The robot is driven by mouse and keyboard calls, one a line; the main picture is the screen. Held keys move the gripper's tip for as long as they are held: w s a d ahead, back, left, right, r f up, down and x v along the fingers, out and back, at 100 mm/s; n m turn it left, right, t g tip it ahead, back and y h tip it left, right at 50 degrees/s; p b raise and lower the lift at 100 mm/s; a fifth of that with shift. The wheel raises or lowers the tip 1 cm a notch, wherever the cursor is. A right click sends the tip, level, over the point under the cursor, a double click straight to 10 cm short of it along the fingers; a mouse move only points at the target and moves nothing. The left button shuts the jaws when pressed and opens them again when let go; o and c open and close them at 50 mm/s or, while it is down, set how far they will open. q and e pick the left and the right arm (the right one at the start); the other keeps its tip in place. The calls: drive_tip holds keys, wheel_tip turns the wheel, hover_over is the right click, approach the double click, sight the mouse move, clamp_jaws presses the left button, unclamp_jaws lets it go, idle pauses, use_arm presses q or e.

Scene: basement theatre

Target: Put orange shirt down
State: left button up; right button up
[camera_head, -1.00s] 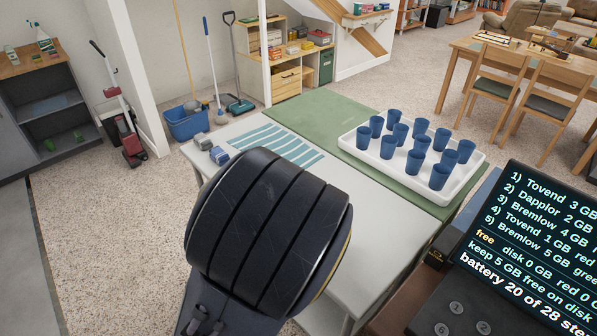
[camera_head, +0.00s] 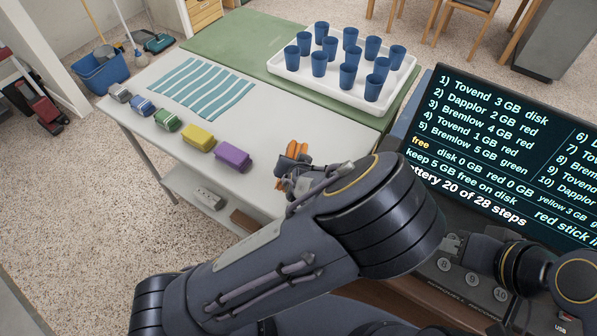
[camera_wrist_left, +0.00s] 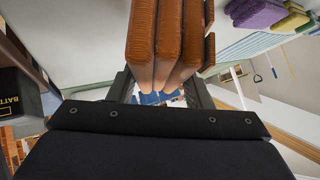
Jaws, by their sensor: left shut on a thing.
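The orange shirt (camera_head: 293,155), a folded bundle, is by the table's front edge, to the right of the purple folded bundle (camera_head: 232,155). My left gripper (camera_head: 300,180) is at it, partly hidden by my own arm. In the left wrist view the orange shirt (camera_wrist_left: 168,40) fills the space between the two fingers (camera_wrist_left: 160,88), which are shut on it. I cannot tell whether the shirt touches the table. My right gripper (camera_head: 455,246) is at the lower right by the console; its fingers are too small and dark to read.
The white table (camera_head: 135,88) holds a row of folded bundles: grey, blue, green (camera_head: 167,121), yellow (camera_head: 198,137) and purple. A striped cloth (camera_head: 202,88) lies behind them. A white tray (camera_head: 285,75) of blue cups stands on a green mat (camera_head: 225,38). A screen (camera_head: 500,150) is at right.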

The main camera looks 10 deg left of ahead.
use_arm(q)
drive_tip(key=shift+d+f, duration=0.5)
drive_tip(key=shift+f, duration=1.6)
drive_tip(key=shift+f, duration=0.15)
drive_tip(key=o, duration=1)
